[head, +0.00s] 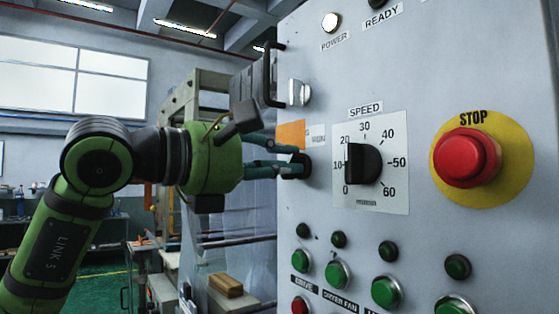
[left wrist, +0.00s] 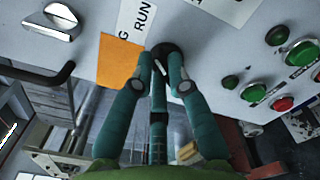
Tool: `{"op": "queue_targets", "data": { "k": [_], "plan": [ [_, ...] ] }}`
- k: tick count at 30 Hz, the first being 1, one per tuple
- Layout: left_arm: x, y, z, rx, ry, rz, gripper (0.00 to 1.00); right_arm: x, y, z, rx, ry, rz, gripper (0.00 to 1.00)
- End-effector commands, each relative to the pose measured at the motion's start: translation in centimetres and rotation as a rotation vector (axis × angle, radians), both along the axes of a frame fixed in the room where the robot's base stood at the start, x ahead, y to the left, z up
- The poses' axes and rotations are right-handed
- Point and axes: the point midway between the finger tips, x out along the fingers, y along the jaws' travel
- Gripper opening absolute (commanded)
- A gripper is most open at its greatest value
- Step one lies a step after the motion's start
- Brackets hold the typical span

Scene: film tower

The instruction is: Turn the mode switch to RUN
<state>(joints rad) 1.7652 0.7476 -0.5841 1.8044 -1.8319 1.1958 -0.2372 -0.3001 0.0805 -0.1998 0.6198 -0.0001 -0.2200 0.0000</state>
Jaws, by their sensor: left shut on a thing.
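The mode switch (head: 305,165) is a small black knob low on the left edge of the pale grey control panel (head: 330,75). A label with RUN (left wrist: 145,15) and an orange patch (head: 291,135) sit just above it. My left gripper (head: 286,168) reaches in from the left, its teal fingers shut on the knob. In the left wrist view the fingers (left wrist: 163,60) meet at the dark knob (left wrist: 166,47) and cover much of it. I cannot tell which way the knob points. My right gripper is not in view.
Close to the right is the black SPEED dial (head: 364,164), then the red STOP button (head: 465,158) on yellow. A silver knob (head: 299,93) and a black handle (head: 268,75) are above. Several green buttons (head: 337,274) are below. Open room lies left of the panel.

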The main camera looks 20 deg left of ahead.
Motion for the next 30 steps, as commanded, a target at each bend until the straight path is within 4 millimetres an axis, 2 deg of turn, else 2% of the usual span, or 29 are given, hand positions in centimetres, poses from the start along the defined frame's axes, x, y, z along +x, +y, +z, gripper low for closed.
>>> {"op": "queue_targets", "data": {
  "k": [9, 23, 24, 25, 26, 30],
  "plan": [
    [-0.01, -0.07, -0.14, 0.077, -0.055, 0.000, 0.00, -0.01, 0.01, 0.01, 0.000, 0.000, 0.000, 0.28],
    [0.00, -0.09, -0.15, 0.086, -0.062, 0.000, 0.00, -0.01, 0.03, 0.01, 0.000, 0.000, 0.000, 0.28],
    [0.00, -0.09, -0.15, 0.086, -0.062, 0.000, 0.25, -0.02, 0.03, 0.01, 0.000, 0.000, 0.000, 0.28],
    [0.00, -0.09, -0.15, 0.086, -0.062, 0.000, 0.37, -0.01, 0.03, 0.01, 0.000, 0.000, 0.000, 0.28],
    [-0.01, -0.09, -0.14, 0.086, -0.062, 0.000, 0.41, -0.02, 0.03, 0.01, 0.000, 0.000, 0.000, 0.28],
    [-0.03, -0.08, -0.09, 0.084, -0.063, 0.001, 0.41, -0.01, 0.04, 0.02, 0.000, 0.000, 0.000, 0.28]
  ]
}}
